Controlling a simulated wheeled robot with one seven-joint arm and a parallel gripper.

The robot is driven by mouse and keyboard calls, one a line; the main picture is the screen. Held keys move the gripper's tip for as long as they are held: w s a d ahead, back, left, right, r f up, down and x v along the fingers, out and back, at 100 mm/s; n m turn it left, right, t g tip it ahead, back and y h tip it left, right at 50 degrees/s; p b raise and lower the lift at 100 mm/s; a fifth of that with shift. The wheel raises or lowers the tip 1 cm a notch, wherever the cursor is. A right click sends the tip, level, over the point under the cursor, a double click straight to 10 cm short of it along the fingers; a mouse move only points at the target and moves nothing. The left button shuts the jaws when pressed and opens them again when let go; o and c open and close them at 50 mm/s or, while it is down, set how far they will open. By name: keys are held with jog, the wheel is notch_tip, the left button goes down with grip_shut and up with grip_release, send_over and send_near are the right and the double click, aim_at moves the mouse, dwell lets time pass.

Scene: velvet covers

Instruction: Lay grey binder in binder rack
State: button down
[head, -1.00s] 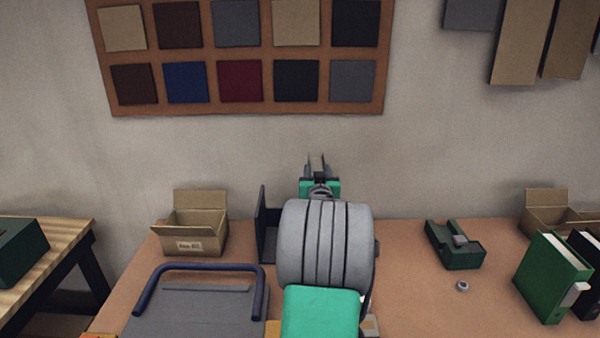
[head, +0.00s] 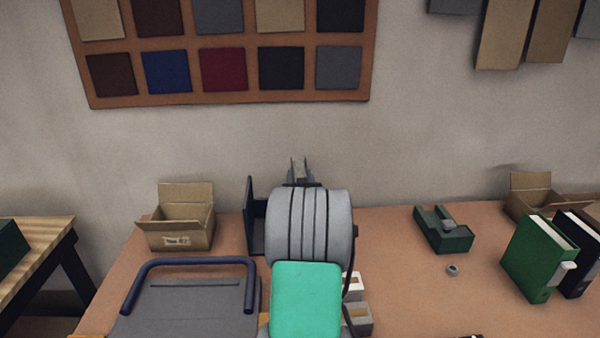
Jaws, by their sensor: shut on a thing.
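The binder rack (head: 249,215) is a dark navy frame with an upright side wall, at the back of the desk. My arm hides its right part. My gripper (head: 299,170) is beyond the arm, close to the wall and above and right of the rack's visible side. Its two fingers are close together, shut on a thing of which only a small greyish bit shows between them. I take this to be the grey binder, but its body is hidden behind my arm. I cannot tell whether it touches the rack.
A tape dispenser (head: 443,232), green binder (head: 538,262) and black binder (head: 582,255) stand right; desk between is mostly clear.

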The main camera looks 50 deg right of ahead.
jog(key=shift+f+b, duration=1.95)
jog(key=shift+b, duration=0.35)
jog(key=c, duration=1)
grip_release()
jog(key=o, duration=0.4)
jog(key=b+v, duration=0.1)
jog(key=v, duration=0.7)
